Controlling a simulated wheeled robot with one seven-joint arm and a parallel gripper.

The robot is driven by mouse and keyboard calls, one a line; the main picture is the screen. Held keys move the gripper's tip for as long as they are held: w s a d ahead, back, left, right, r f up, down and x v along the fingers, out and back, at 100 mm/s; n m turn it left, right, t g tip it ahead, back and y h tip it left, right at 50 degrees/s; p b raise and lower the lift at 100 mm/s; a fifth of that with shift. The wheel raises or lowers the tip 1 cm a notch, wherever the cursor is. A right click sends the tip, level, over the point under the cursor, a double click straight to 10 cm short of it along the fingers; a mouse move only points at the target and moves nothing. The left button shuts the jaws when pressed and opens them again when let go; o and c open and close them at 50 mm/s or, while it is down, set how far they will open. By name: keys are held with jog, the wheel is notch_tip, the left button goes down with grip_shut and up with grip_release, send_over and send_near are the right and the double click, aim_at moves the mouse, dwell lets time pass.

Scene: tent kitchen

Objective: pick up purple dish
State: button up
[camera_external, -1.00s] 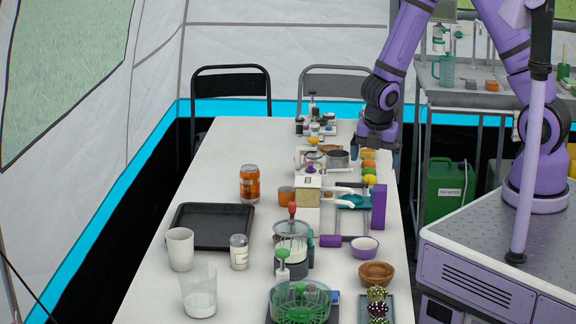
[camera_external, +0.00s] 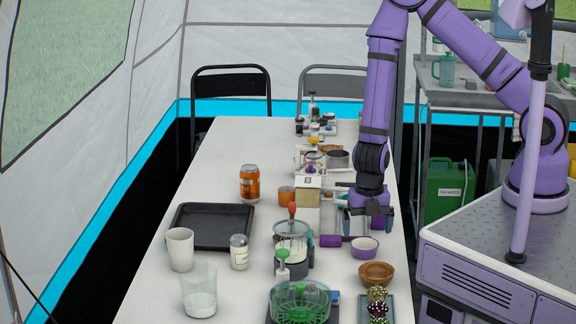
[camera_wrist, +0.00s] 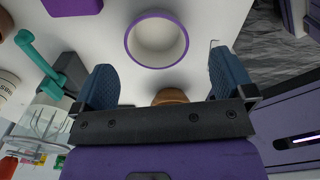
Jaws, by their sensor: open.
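The purple dish (camera_external: 364,248) is a small round bowl, purple outside and pale inside, standing upright on the white table near its right edge. In the wrist view the dish (camera_wrist: 157,39) shows from above, empty, beyond and between my fingertips. My gripper (camera_external: 369,222) points down just above and behind the dish in the external view. In the wrist view my gripper (camera_wrist: 166,80) has its two blue fingers spread wide with nothing between them. The fingers look apart from the dish.
A wooden bowl (camera_external: 376,274) stands just in front of the dish. A dark tray (camera_external: 213,227) lies farther left. The table's right edge is close.

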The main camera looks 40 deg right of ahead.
aim_at(365, 243)
jog(key=shift+w+a+f, duration=0.15)
jog(key=shift+f, duration=2.5)
jog(key=c, duration=0.9)
jog(key=shift+r, duration=0.1)
